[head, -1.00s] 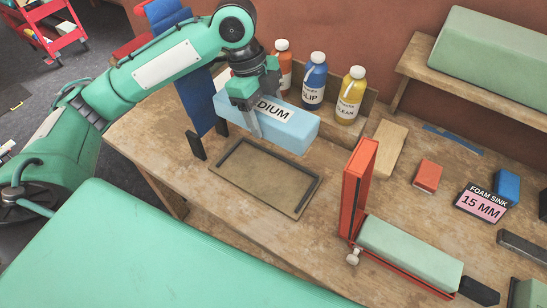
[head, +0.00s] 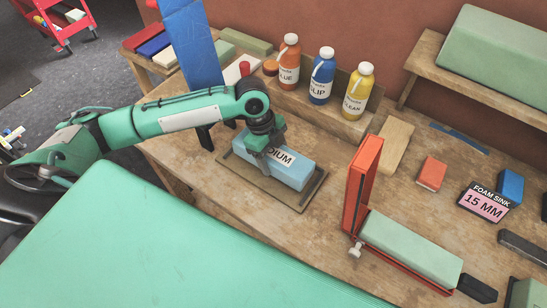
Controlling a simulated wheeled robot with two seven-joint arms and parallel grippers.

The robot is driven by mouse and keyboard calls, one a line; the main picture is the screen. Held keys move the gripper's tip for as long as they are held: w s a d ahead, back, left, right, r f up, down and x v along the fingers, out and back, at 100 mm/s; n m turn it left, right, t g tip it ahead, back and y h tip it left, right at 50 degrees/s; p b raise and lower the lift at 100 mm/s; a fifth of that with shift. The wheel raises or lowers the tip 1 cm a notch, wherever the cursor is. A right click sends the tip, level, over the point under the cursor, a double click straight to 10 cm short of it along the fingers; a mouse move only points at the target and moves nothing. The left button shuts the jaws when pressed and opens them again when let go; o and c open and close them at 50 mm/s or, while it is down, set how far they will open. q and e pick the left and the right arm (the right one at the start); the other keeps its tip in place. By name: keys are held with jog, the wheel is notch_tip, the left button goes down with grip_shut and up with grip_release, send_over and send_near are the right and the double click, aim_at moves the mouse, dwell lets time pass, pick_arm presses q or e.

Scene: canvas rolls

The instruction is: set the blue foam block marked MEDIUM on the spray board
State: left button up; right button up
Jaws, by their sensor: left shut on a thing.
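My right gripper is not in view.
Glue (head: 289,62), slip (head: 321,76) and clean (head: 357,91) bottles stand behind the board. A blue upright panel (head: 190,45) stands at left. A red frame (head: 362,185) with a green block (head: 410,249) is at right.

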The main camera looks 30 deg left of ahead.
pick_arm(q)
jog(key=shift+f, duration=0.85)
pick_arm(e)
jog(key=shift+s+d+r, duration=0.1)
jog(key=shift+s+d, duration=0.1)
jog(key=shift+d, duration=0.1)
pick_arm(q)
jog(key=o, duration=1)
jog(key=shift+f, duration=0.1)
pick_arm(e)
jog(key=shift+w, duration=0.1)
pick_arm(q)
jog(key=b+v, duration=0.1)
jog(key=v, duration=0.9)
jog(key=shift+w+a+r+b, duration=0.1)
jog(key=shift+r+b, duration=0.2)
jog(key=shift+r, duration=0.05)
jog(key=shift+a+r, duration=0.2)
jog(key=shift+r, duration=0.5)
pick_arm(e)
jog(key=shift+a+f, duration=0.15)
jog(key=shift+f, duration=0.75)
